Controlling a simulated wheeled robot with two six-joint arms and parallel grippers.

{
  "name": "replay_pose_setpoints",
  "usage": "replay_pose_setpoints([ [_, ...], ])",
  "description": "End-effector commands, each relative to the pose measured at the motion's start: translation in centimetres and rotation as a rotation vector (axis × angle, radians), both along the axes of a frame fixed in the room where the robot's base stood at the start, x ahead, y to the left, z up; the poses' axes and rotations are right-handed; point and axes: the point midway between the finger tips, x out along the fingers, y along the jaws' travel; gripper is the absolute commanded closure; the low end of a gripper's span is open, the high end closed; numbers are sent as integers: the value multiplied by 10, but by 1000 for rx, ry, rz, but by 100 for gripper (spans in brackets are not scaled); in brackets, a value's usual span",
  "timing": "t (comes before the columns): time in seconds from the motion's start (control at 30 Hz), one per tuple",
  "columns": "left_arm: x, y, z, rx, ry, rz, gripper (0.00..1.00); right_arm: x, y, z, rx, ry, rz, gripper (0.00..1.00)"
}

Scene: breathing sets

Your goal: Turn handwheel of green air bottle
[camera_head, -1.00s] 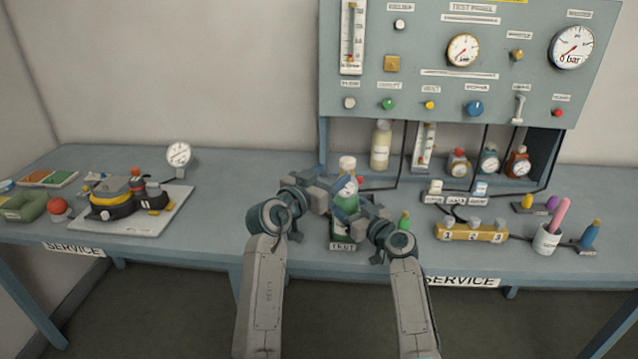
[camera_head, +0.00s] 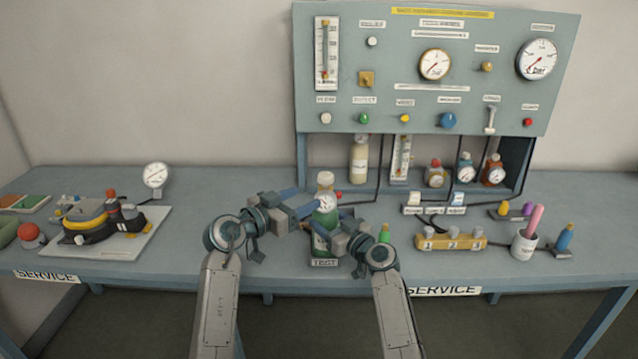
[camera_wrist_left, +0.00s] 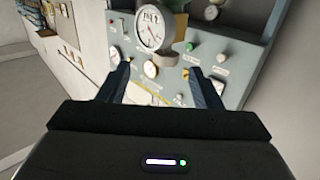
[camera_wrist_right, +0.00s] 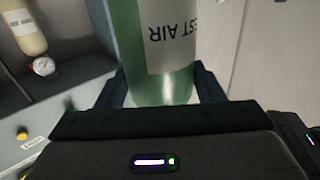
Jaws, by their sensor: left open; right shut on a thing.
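The green air bottle (camera_head: 321,244) stands upright at the front middle of the bench, with a white handwheel (camera_head: 325,178) on top and a small gauge (camera_head: 326,202) at its neck. My right gripper (camera_head: 322,239) is shut around the bottle's body. In the right wrist view the green bottle (camera_wrist_right: 172,88) with its white label sits between the fingers. My left gripper (camera_head: 306,201) is open and empty, just left of the neck, below handwheel height. In the left wrist view the bottle gauge (camera_wrist_left: 152,28) shows beyond the spread fingers; the handwheel is not clear there.
A test panel (camera_head: 400,70) stands behind the bottle. A white tray (camera_head: 150,240) with a mask set lies to the left. A yellow numbered block (camera_head: 450,243) and a cup (camera_head: 523,247) are to the right. The bench between tray and bottle is mostly clear.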

Motion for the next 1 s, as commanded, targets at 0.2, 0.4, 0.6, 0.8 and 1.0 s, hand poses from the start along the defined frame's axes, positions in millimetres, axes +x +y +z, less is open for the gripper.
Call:
replay_pose_setpoints([
  [0.2, 19, 22, 1, -2, 6, -200, 41, 0, 0, 1, 0, -1, -1, 93],
  [0.4, 24, 41, 10, -29, -12, -303, 41, 0, 0, 1, 0, -1, -1, 93],
  [0.6, 29, 38, 14, -41, -20, -330, 41, 0, 0, 1, 0, -1, -1, 93],
  [0.8, 45, 7, 15, -43, -20, -332, 41, 0, 0, 1, 1, -1, 0, 93],
  [1.0, 64, -29, 14, -41, -19, -330, 41, 0, 0, 1, 1, -1, 0, 93],
])
